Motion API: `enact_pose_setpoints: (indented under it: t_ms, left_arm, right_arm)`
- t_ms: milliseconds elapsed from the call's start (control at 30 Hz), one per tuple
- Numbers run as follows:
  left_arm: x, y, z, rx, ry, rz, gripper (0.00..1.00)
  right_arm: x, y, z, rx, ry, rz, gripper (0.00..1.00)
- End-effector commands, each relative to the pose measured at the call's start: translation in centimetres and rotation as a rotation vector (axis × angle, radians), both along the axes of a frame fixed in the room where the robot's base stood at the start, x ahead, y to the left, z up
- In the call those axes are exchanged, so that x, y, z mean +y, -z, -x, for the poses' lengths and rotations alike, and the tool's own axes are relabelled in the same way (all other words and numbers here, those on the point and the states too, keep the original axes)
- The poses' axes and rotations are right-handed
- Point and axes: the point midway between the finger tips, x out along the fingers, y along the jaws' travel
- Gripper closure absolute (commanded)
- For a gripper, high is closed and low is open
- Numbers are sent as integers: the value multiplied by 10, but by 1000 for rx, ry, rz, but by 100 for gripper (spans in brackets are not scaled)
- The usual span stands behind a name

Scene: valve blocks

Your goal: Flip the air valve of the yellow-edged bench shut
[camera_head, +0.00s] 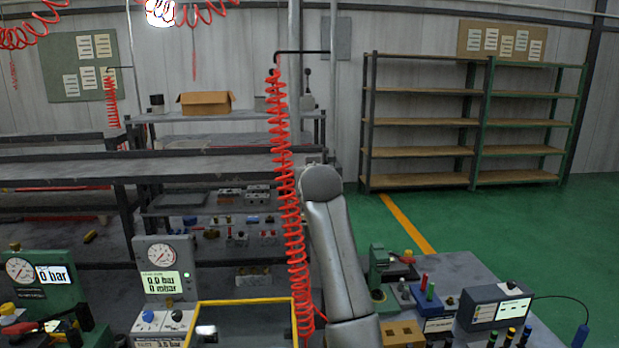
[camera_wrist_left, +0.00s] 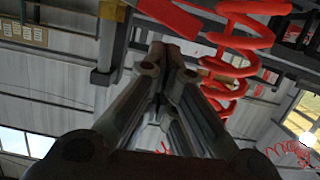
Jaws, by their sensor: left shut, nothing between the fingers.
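A bench part with a yellow edge (camera_head: 245,301) shows at the bottom middle of the head view, cut off by the frame. I cannot clearly make out its air valve; a small shiny metal piece (camera_head: 206,331) shows inside the yellow edge. My left gripper (camera_wrist_left: 165,50) is shut and empty in the left wrist view, pointing up the picture. Red coiled hose (camera_wrist_left: 238,45) passes close by on its right; I cannot tell whether they touch. In the head view a grey arm link of mine stands right of the hanging red coil (camera_head: 287,190). My right gripper is not seen.
A meter with a screen (camera_head: 495,305) and small parts crowd the right bench. Shelves (camera_head: 465,120) stand at the back. Green floor lies free behind the right bench.

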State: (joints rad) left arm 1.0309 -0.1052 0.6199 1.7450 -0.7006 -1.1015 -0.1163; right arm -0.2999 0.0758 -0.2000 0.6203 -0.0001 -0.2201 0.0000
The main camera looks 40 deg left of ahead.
Motion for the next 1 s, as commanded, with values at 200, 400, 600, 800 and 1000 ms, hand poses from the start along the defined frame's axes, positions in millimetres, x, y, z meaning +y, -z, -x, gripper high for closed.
enact_pose_setpoints:
  t_ms: [200,400,600,800,1000]
  left_arm:
    - [-8,-18,4,-6,1,-3,100]
    - [-39,-27,30,-5,2,-1,100]
    - [-63,-37,50,-3,1,-2,100]
    - [-71,-41,58,1,0,-1,100]
    - [-72,-41,58,1,0,-1,100]
  right_arm:
    - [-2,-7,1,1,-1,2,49]
    - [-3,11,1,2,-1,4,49]
    - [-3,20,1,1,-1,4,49]
    - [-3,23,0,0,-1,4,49]
    - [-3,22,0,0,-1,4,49]
